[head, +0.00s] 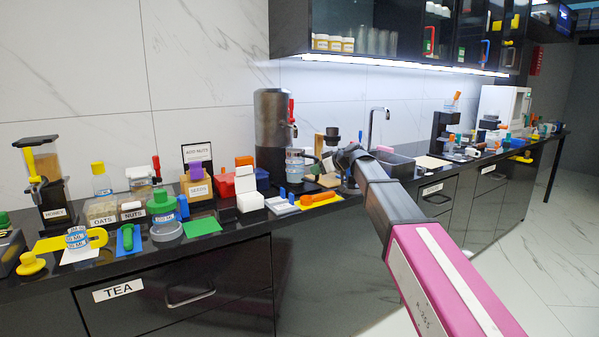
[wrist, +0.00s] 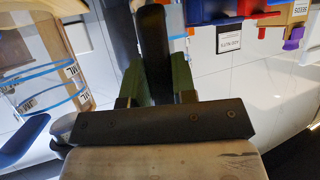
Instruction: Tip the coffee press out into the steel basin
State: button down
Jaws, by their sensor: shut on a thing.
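The coffee press (head: 296,165) is a clear vessel with blue markings, in front of the tall steel urn in the head view. My gripper (wrist: 156,75) has green fingers shut on the press's black handle (wrist: 153,35). In the head view my gripper (head: 340,163) is small and partly hidden by my arm, right of the press. The steel basin (head: 394,158) is sunk in the counter below the tap, right of the press; my arm hides part of it. The contents of the press are not clear.
The steel urn (head: 272,130) stands close behind the press. The tap (head: 373,125) rises behind the basin. A wall cabinet (head: 390,35) hangs above.

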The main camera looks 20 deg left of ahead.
jog(key=shift+r, duration=0.1)
jog(key=shift+r, duration=0.45)
